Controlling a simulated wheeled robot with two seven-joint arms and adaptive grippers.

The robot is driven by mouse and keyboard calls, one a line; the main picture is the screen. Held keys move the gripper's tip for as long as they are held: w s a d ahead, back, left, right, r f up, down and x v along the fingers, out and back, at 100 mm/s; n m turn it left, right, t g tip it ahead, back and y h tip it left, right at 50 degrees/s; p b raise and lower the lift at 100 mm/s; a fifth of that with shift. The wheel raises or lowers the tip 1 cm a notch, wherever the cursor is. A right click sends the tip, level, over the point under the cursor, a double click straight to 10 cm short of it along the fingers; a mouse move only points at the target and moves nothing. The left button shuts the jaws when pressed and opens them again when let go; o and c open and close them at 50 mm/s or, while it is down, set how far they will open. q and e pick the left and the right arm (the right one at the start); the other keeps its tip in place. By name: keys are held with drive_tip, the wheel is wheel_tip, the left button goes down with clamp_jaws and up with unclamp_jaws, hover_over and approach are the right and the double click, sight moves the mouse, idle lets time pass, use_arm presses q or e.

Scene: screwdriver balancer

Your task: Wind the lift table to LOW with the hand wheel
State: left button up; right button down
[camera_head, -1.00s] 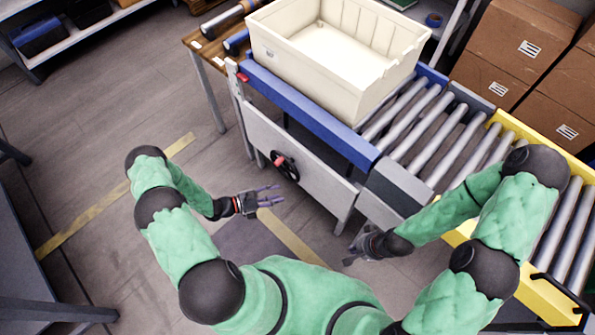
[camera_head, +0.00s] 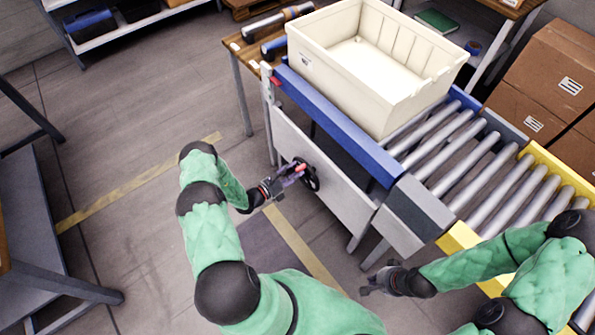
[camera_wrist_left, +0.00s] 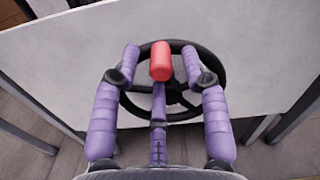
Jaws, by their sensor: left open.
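The black hand wheel (camera_head: 312,178) with a red handle is on the pale side panel of the lift table (camera_head: 340,195). In the left wrist view the wheel (camera_wrist_left: 205,70) lies straight ahead and its red knob (camera_wrist_left: 161,62) stands near the top of the rim. My left gripper (camera_head: 292,176) is open at the wheel, its purple fingers (camera_wrist_left: 165,75) spread on either side of the red knob. I cannot tell whether they touch it. My right gripper (camera_head: 372,283) hangs low, apart from the table; its fingers are too small to read.
A cream crate (camera_head: 375,75) sits on the lift table. Grey rollers (camera_head: 455,140) with a yellow frame (camera_head: 555,160) run to the right. Brown boxes (camera_head: 545,85) stand at the right. The floor at the left is clear around a yellow stripe (camera_head: 130,185).

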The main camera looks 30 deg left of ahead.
use_arm(q)
drive_tip(key=shift+x, duration=0.85)
clamp_jaws()
drive_tip(key=shift+r, duration=0.1)
